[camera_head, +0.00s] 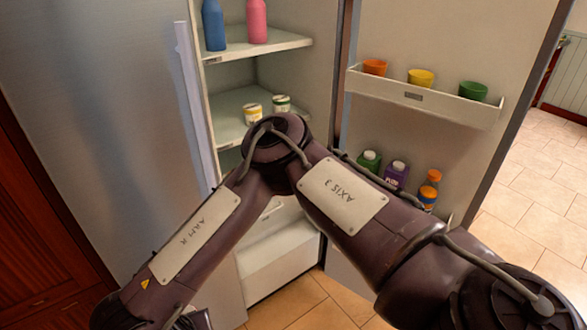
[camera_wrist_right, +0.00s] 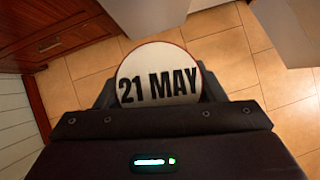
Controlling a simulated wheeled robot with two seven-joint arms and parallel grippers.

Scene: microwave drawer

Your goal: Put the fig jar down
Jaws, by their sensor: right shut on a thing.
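My right gripper (camera_wrist_right: 158,92) is shut on a jar (camera_wrist_right: 159,72) in the right wrist view. Only its round white lid shows, with a thin dark red rim and the black words "21 MAY". Its side and label are hidden, so I cannot tell from here that it holds fig. Tiled floor shows beyond it. In the head view my right arm bends across the middle and runs to the lower left. The held jar is not visible there. My left gripper is in neither view.
The fridge stands open. A middle shelf (camera_head: 228,131) holds two light jars (camera_head: 252,113) (camera_head: 281,104); blue and pink bottles (camera_head: 213,26) (camera_head: 257,20) stand above. The door rack (camera_head: 425,97) holds coloured cups; several bottles stand lower. Dark red cabinets (camera_head: 40,225) are at left.

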